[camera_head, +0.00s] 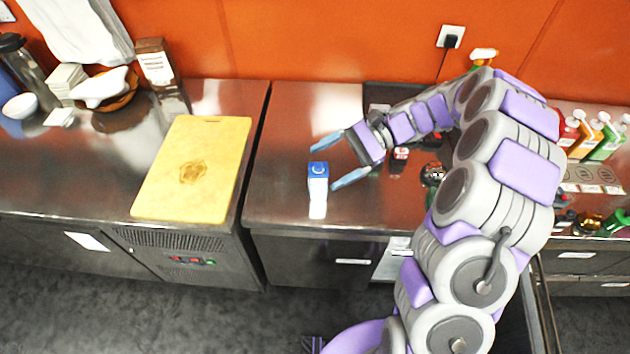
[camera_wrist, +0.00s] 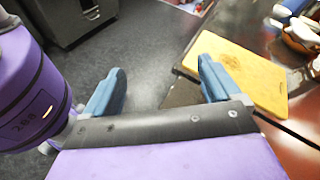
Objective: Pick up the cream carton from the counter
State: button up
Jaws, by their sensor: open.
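The cream carton (camera_head: 318,183) is a small white box with a blue top. In the head view it stands upright on the steel counter (camera_head: 277,200), near its front edge. My gripper (camera_head: 331,164) is open, with its two blue fingers pointing left, just to the right of the carton and apparently empty. I cannot tell how far above the counter the fingers are. In the wrist view my open gripper (camera_wrist: 160,85) has nothing between its fingers, and the carton is not visible there.
A yellow cutting board (camera_head: 214,150) lies on the counter to the left; it also shows in the wrist view (camera_wrist: 250,72). A black-and-red item (camera_head: 399,157) is behind my gripper. Several bottles (camera_head: 590,135) stand far right.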

jog(key=w+d+f+m+t+y, duration=0.2)
jog(key=w+d+f+m+y, duration=0.15)
jog(key=w+d+f, duration=0.4)
jog(key=m+t+y, duration=0.2)
jog(key=m+t, duration=0.1)
jog(key=m, duration=0.2)
send_near(311, 174)
jog(key=shift+n+h, duration=0.25)
jog(key=a, duration=0.2)
jog(key=a+b, duration=0.1)
jog(key=a, duration=0.1)
jog(key=w+a+f+b, duration=0.1)
jog(key=a, duration=0.1)
jog(key=shift+w+a, duration=0.1)
jog(key=shift+a, duration=0.05)
jog(key=shift+a+f+b, duration=0.2)
jog(key=shift+a+b, duration=0.25)
jog(key=shift+a, duration=1.45)
jog(key=shift+d, duration=0.25)
jog(key=c, duration=0.7)
jog(key=shift+a, duration=0.15)
jog(key=c, duration=0.6)
